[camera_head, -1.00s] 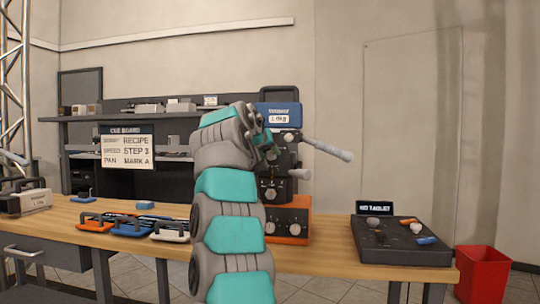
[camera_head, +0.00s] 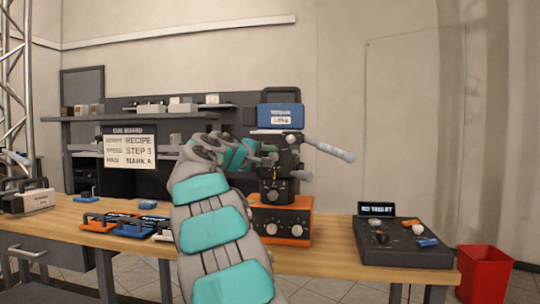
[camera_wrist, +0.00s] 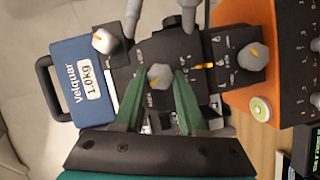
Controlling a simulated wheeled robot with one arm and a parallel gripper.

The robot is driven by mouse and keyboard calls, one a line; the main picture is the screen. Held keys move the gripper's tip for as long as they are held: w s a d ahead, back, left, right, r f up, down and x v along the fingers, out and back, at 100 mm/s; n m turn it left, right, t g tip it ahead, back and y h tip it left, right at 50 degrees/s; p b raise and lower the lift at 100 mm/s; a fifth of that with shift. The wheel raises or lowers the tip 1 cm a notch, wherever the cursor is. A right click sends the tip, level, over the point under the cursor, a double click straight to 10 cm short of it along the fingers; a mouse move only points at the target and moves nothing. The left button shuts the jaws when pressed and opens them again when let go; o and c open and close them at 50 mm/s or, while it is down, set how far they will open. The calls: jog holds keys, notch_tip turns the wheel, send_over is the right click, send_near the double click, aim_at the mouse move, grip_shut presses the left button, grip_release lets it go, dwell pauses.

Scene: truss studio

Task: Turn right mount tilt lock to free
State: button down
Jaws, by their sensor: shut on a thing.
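The right mount (camera_head: 275,189) is a black camera head on an orange base box (camera_head: 290,222), with a blue weight case on top. In the wrist view, a grey faceted knob (camera_wrist: 160,76) with an orange pointer mark sits on the mount's black side plate. It fits the tilt lock, but its small printed labels are not readable. My gripper (camera_wrist: 159,74) has green fingers on either side of this knob, shut on it. In the head view my gripper (camera_head: 264,158) reaches the mount from the left. The knob is hidden there.
The blue weight case (camera_wrist: 83,84) stands beside the knob's plate. Another grey knob (camera_wrist: 252,57) and a pale knob (camera_wrist: 104,41) are close to the fingers. A grey handle (camera_head: 329,149) sticks out right. A dark tray (camera_head: 403,253) and red bin (camera_head: 484,272) are further right.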

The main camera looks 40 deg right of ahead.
jog(key=shift+f+n+h, duration=0.15)
jog(key=shift+n+h, duration=0.55)
jog(key=shift+n, duration=0.7)
jog(key=shift+c, duration=2.4)
grip_release()
jog(key=shift+a, duration=0.1)
jog(key=v, duration=0.7)
jog(key=shift+a+b, duration=0.3)
jog(key=shift+s, duration=0.1)
jog(key=shift+f, duration=0.1)
